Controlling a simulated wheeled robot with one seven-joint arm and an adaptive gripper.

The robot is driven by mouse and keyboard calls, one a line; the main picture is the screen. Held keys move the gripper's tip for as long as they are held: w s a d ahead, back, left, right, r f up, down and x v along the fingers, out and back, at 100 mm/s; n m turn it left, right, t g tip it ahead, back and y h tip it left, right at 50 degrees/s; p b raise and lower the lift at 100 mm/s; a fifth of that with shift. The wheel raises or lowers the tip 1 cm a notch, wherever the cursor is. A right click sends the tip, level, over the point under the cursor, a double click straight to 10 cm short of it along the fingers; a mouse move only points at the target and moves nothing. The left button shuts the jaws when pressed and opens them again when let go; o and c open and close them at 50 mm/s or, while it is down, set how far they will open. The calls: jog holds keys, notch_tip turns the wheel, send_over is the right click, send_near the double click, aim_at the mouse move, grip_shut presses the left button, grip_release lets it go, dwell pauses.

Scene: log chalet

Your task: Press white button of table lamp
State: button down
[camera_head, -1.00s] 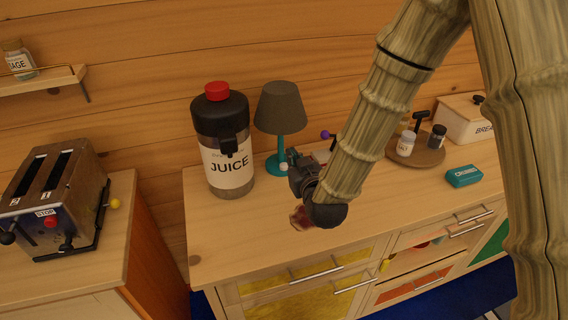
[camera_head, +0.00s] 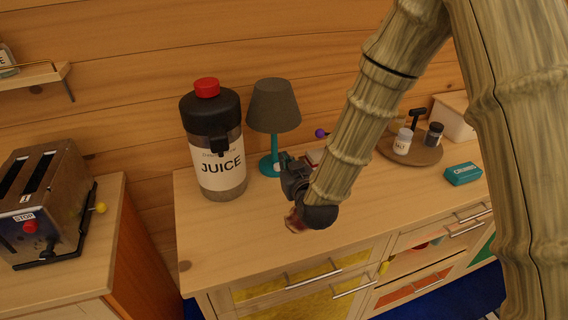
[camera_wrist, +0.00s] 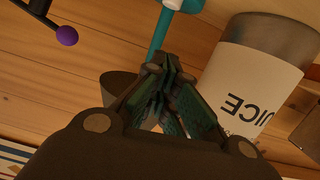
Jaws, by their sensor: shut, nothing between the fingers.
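The table lamp has a dark grey shade (camera_head: 273,105) and a teal stem and base (camera_head: 267,165). It stands upright on the wooden cabinet, right of the juice dispenser. Its small white button (camera_head: 277,168) shows at the base, close beside my gripper (camera_head: 286,160). In the wrist view, which is turned over, the teal stem (camera_wrist: 158,35) runs behind the fingertips. The white button (camera_wrist: 173,4) is at the top edge, and part of the shade (camera_wrist: 117,86) is hidden behind my gripper (camera_wrist: 163,62). My gripper is shut and empty; I cannot tell whether it touches the lamp.
The juice dispenser (camera_head: 222,172) stands close left of the lamp. A purple ball on a dark rod (camera_wrist: 67,36) is nearby. A round tray (camera_head: 428,155) with shakers and a teal box (camera_head: 463,174) are to the right. The cabinet's front left top is clear.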

jog(key=p, duration=0.2)
send_over(278, 167)
jog(key=s, duration=0.1)
jog(key=shift+s+a+f, duration=0.15)
jog(key=shift+f, duration=1.2)
jog(key=shift+f+p, duration=0.6)
jog(key=shift+f, duration=0.95)
jog(key=shift+f, duration=0.1)
